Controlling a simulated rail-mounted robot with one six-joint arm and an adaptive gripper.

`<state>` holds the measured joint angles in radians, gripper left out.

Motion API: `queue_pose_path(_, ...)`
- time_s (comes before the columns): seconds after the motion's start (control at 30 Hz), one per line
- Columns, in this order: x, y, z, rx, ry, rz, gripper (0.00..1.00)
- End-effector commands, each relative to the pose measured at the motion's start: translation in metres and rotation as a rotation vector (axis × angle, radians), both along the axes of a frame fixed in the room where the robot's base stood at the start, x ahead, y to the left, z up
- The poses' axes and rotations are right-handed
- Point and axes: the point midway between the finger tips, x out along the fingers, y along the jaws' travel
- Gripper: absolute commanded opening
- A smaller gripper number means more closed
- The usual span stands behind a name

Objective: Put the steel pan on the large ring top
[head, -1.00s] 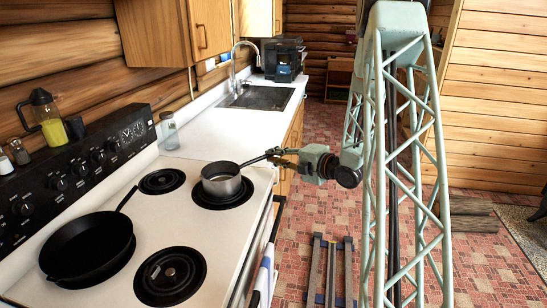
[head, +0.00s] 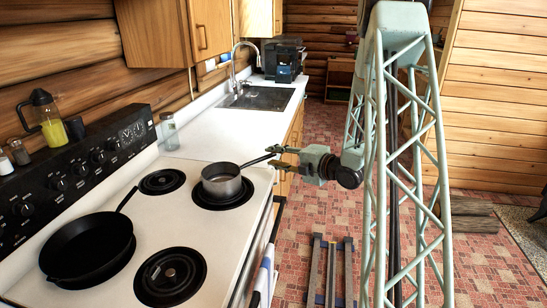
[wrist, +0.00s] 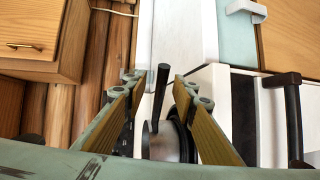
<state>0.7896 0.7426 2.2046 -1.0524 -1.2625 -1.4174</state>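The steel pan (head: 222,183) is a small saucepan with a dark handle. It sits upright on the large black ring (head: 224,204) at the stove's far right corner, with the ring showing around its base. The handle points right, toward my gripper (head: 280,157). My gripper is open, with its fingers apart on both sides of the handle's end. In the wrist view, the handle (wrist: 159,92) stands between the two spread fingers with gaps on both sides. The pan's body (wrist: 160,145) shows below, partly hidden by the gripper.
A black skillet (head: 88,248) covers the near left ring. A glass jar (head: 169,131) stands behind the stove. The white counter (head: 220,133) beyond has clear room before the sink (head: 262,97).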

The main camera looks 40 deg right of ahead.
Motion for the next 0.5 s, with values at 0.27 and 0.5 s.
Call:
queue_pose_path(0.27,-0.028,-0.007,0.006,0.0,0.001,-0.003,0.26)
queue_pose_path(0.5,-0.055,-0.013,0.012,0.002,0.0,-0.002,0.26)
